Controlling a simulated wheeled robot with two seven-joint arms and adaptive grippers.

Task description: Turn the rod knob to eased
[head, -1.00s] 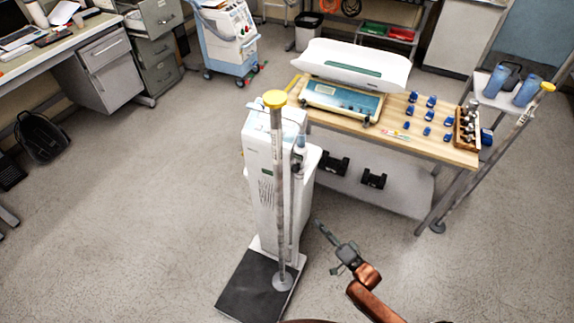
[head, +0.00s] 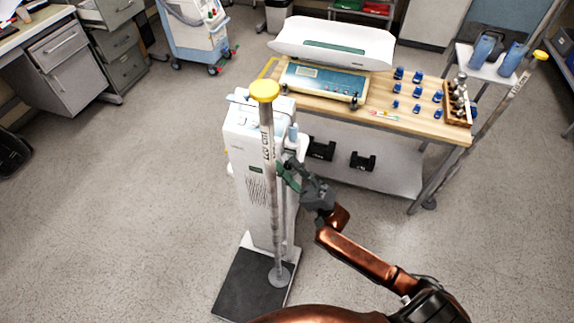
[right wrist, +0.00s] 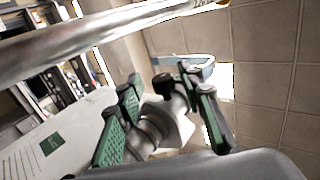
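A tall grey measuring rod (head: 269,180) with a yellow cap stands upright beside a white column scale (head: 250,165). A thinner upright post with a pale blue top (head: 293,132) stands just behind it. My right gripper (head: 284,174), with green finger pads, is at this post, close to the right of the rod. In the right wrist view its fingers are spread apart, with a dark round knob (right wrist: 163,84) and metal fitting showing between them. I cannot tell whether the pads touch the knob. The rod (right wrist: 90,40) crosses that view's upper left. My left gripper is out of view.
A wooden-topped table (head: 400,125) behind holds a baby scale (head: 335,45), several blue items and a rack of small weights (head: 458,103). A second rod with a yellow cap (head: 540,54) stands at the right. A black platform (head: 250,285) lies at the column's foot.

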